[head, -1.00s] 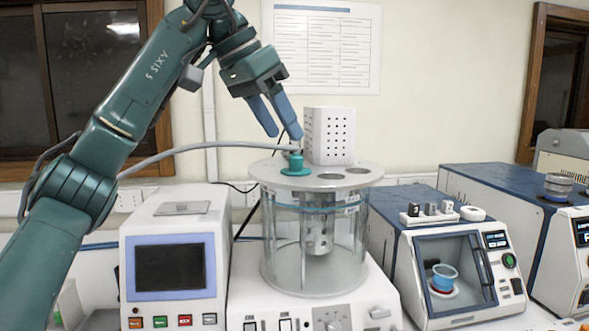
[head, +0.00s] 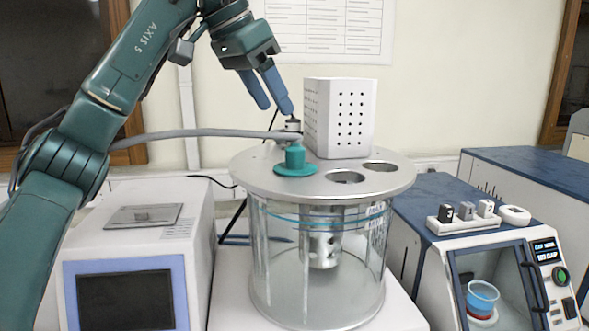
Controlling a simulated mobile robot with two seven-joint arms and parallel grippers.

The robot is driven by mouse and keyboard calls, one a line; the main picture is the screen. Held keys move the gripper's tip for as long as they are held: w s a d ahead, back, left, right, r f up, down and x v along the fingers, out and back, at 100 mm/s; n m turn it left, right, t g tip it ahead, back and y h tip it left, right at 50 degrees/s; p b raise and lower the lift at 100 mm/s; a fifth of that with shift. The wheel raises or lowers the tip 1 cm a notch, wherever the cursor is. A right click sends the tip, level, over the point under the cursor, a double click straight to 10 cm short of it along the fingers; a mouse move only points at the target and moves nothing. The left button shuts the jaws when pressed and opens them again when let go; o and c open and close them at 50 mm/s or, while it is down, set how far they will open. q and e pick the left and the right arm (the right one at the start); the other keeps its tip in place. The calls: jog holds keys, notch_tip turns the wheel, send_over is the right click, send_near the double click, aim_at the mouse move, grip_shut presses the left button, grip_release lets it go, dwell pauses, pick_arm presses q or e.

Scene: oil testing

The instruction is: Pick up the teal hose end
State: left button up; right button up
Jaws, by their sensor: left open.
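The teal hose end (head: 295,160) is a short upright cylinder on a round flange. It sits on the metal lid (head: 250,171) of the glass bath (head: 277,260), left of the perforated white box. The grey hose (head: 190,134) comes in from the left and reaches a small grey metal fitting (head: 292,126) just behind the teal piece; the exact joint is hard to see. My left gripper (head: 277,109) is open and empty, its blue fingers pointing down, above and slightly left of the teal piece in the picture, touching nothing visible. My right gripper is not in view.
A perforated white box (head: 340,118) stands on the lid close to the right of the teal piece. Two open holes are in the lid. A white instrument with a screen (head: 125,300) stands left, a blue-topped tester (head: 420,200) right.

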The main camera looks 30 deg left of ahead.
aim_at(294, 146)
pick_arm(q)
jog(key=x, duration=1)
jog(key=shift+a+f, duration=0.1)
jog(key=shift+f, duration=0.1)
jog(key=shift+c, duration=0.6)
jog(key=c, duration=1.1)
jog(key=shift+r, duration=0.1)
